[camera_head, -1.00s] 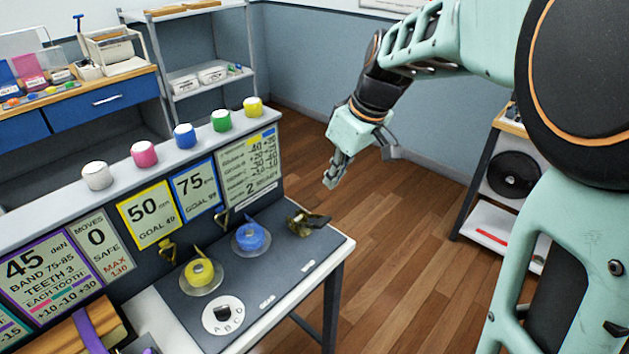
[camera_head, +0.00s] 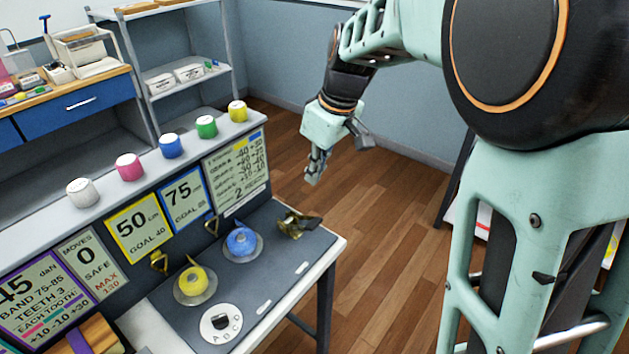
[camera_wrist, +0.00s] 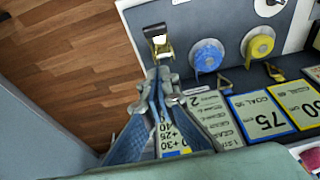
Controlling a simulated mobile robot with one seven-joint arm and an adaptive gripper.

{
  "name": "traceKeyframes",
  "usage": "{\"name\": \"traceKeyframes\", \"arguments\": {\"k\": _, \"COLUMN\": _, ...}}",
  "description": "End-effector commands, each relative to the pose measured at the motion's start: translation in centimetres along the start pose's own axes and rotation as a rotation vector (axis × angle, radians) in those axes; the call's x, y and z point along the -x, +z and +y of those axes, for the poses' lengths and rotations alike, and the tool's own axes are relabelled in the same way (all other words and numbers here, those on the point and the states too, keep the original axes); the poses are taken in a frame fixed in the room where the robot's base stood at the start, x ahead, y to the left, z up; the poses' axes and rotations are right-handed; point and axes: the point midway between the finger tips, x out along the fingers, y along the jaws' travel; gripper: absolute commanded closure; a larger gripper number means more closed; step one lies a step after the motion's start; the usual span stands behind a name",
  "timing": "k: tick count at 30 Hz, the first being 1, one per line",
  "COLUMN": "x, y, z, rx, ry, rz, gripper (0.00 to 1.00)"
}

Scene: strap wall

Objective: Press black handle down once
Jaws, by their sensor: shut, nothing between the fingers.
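The black handle (camera_head: 309,221) belongs to a brass ratchet buckle (camera_head: 293,227) at the right end of the dark bench top. In the wrist view, the black handle (camera_wrist: 155,31) lies just beyond my fingertips, with the brass part below it. My gripper (camera_head: 313,178) is shut and empty, pointing down, and in the head view appears above the handle, apart from it. In the wrist view, my gripper (camera_wrist: 160,76) has its fingers together near the brass part; whether they touch it cannot be told.
Blue (camera_head: 241,241) and yellow (camera_head: 194,281) strap rolls sit left of the buckle. A lettered dial (camera_head: 221,323) is at the bench front. Display panels (camera_head: 184,198) stand behind, under a ledge with several coloured buttons (camera_head: 171,145). Wooden floor (camera_head: 380,220) to the right is clear.

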Motion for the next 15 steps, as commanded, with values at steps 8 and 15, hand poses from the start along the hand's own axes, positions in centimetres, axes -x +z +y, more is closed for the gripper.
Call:
{"name": "traceKeyframes", "arguments": {"k": 8, "x": -5.8, "y": 0.1, "z": -0.2, "rx": 0.000, "ry": -0.005, "rz": -0.006, "gripper": 1.00}}
{"name": "traceKeyframes", "arguments": {"k": 15, "x": -9.8, "y": 1.2, "z": -0.1, "rx": -0.003, "ry": -0.002, "rz": -0.003, "gripper": 1.00}}
